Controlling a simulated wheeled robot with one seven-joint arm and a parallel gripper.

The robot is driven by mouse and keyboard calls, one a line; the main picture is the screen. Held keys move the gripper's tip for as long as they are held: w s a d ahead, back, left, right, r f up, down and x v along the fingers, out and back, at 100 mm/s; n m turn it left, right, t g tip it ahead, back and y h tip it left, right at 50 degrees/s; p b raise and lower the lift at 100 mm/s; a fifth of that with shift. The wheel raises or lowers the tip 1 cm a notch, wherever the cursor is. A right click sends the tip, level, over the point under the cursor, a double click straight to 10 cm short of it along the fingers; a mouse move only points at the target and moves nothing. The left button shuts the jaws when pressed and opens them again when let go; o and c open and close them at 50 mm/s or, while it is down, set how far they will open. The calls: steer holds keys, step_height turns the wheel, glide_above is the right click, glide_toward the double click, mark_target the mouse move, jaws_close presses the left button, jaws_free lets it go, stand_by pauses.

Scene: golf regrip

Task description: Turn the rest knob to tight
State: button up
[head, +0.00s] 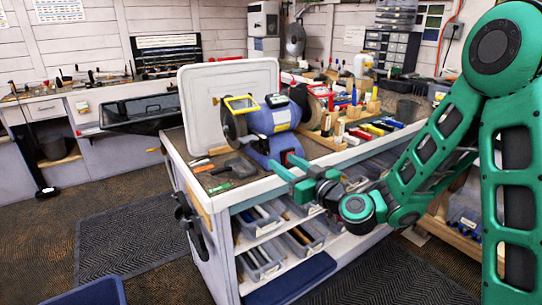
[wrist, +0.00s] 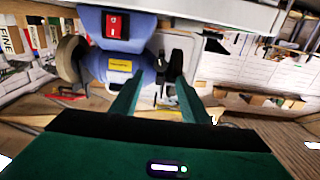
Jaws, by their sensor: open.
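My gripper (head: 283,165) is open at the front of the grinder. In the wrist view my gripper (wrist: 158,82) has its fingers apart with nothing clearly held. The knob's setting cannot be read.
A white board (head: 205,95) stands upright behind the grinder. A green-handled brush (head: 220,186) and other small tools lie on the bench (head: 190,150) to its left. Wooden racks of tools (head: 350,133) stand to its right.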

mark_target(267, 151)
steer(key=shift+x, duration=3.9)
